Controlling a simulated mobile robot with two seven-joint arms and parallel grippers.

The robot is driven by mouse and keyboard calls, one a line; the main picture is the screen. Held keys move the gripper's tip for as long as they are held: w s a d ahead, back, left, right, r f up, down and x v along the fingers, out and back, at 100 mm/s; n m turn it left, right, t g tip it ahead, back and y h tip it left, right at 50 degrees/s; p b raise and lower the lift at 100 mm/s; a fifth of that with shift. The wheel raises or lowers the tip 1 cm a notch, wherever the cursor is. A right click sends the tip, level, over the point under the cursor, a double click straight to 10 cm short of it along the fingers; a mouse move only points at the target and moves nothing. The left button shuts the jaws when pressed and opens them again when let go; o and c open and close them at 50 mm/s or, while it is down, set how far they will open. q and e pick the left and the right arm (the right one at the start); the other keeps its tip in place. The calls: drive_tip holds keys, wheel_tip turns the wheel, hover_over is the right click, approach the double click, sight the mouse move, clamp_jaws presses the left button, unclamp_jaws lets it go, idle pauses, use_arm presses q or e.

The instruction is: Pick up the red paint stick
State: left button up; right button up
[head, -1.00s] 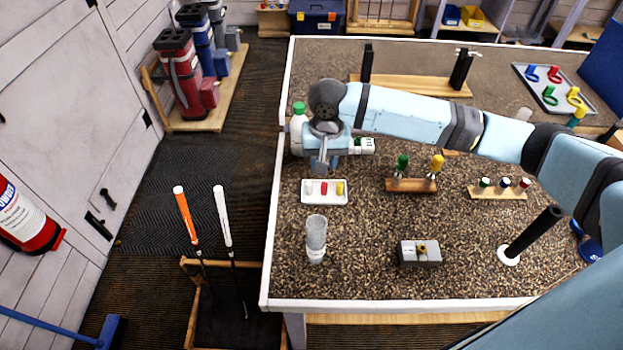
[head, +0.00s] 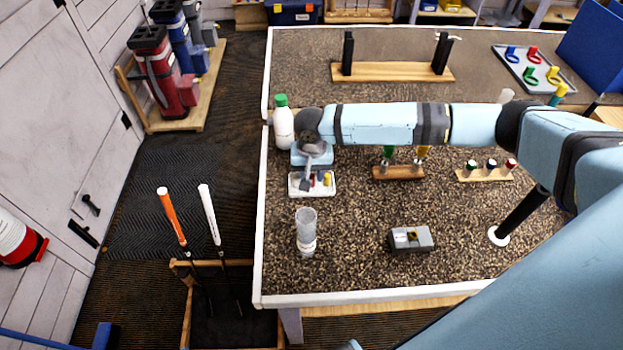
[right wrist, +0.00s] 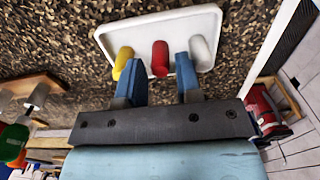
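The red paint stick (right wrist: 160,58) lies in a small white tray (right wrist: 112,30) between a yellow stick (right wrist: 123,62) and a white stick (right wrist: 200,52). In the head view the tray (head: 328,192) is on the speckled bench top, partly hidden by my right gripper (head: 307,186). In the right wrist view my right gripper (right wrist: 162,68) is open, with one blue finger on each side of the red stick's near end. Whether the fingers touch it cannot be told. My left gripper is not in view.
A white bottle with a green cap (head: 283,124) stands just behind the gripper. A clear cup (head: 306,232) stands in front of the tray. A grey box (head: 410,238) and a wooden rack (head: 398,173) are to the right. Bench space between them is clear.

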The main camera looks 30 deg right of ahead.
sight(312, 176)
drive_tip(key=shift+f, duration=1.25)
clamp_jaws()
drive_tip(key=shift+r, duration=0.1)
wheel_tip(312, 176, up, 20)
